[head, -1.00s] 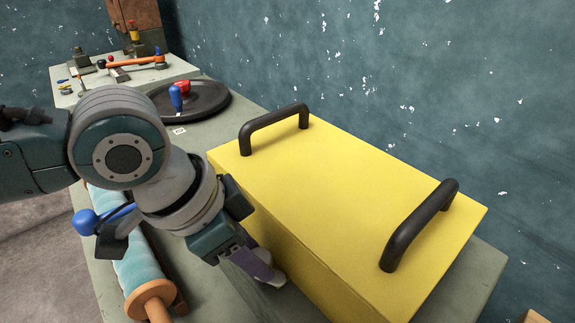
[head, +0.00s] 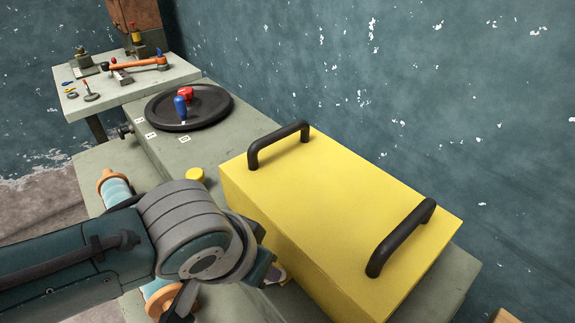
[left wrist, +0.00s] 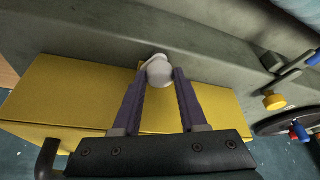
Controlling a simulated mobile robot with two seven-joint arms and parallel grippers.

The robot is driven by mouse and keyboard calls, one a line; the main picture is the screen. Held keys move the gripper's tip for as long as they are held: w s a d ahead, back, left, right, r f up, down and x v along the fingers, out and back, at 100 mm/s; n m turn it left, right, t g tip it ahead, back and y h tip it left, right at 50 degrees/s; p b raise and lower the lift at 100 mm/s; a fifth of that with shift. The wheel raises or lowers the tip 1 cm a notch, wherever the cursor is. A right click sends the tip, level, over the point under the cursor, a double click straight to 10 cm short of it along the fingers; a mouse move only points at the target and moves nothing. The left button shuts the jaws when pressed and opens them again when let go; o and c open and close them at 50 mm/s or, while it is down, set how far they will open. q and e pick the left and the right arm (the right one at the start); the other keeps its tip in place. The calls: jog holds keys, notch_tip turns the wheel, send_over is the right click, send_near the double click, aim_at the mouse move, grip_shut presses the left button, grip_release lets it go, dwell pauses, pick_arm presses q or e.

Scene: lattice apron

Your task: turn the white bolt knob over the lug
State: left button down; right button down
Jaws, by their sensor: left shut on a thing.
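The white bolt knob (left wrist: 159,71) shows in the left wrist view, at the side of the yellow box and in front of the grey bench surface. My left gripper (left wrist: 159,74) has its two purple fingers on either side of the knob and is shut on it. In the head view my left gripper (head: 274,274) is low beside the near side of the yellow box, mostly hidden by its own wrist. The knob is not clear there. I cannot make out the lug in either view. My right gripper is not in view.
The yellow box (head: 325,195) with two black handles stands right of my left arm. A yellow knob (head: 195,174) and a black turntable (head: 215,110) with red and blue handles lie beyond. A roller (head: 116,190) is partly behind my arm. A tool table (head: 110,90) stands farther back.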

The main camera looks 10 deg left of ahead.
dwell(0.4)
pick_arm(q)
jog(key=shift+c, duration=2.2)
grip_release()
jog(key=d+p+v, duration=0.1)
jog(key=p+v, duration=0.2)
jog(key=v, duration=0.6)
jog(key=shift+s+a+r, duration=0.25)
jog(key=shift+a+r, duration=0.1)
jog(key=shift+a, duration=0.15)
